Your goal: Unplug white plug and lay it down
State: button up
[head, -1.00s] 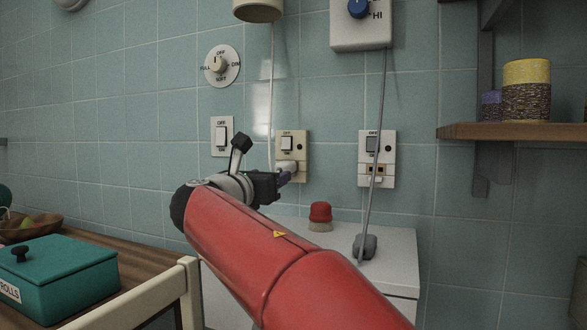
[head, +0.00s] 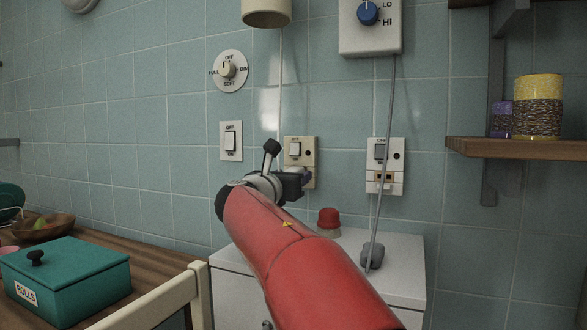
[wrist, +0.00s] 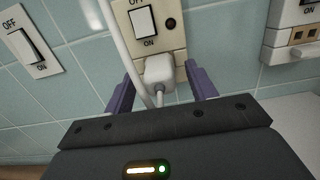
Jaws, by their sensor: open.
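The white plug (wrist: 159,72) sits in the lower part of the cream switched socket (wrist: 150,25), with its cord running down towards my gripper. My gripper (wrist: 161,85) is open, with one purple finger on each side of the plug. Gaps show between the fingers and the plug in the wrist view. In the head view my gripper (head: 306,178) is at the cream socket (head: 299,151) on the tiled wall and hides the plug.
A second socket (head: 384,153) is on the right, with a grey cord hanging past it to a grey plug (head: 372,257) on the white cabinet top (head: 408,268). A red-capped jar (head: 329,221) stands there too. A chair back (head: 150,297) and teal box (head: 65,275) are at left.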

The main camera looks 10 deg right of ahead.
jog(key=shift+x, duration=0.8)
jog(key=shift+p, duration=0.4)
dwell(0.5)
grip_shut()
jog(key=b+v, duration=0.2)
jog(key=v, duration=0.4)
dwell(1.2)
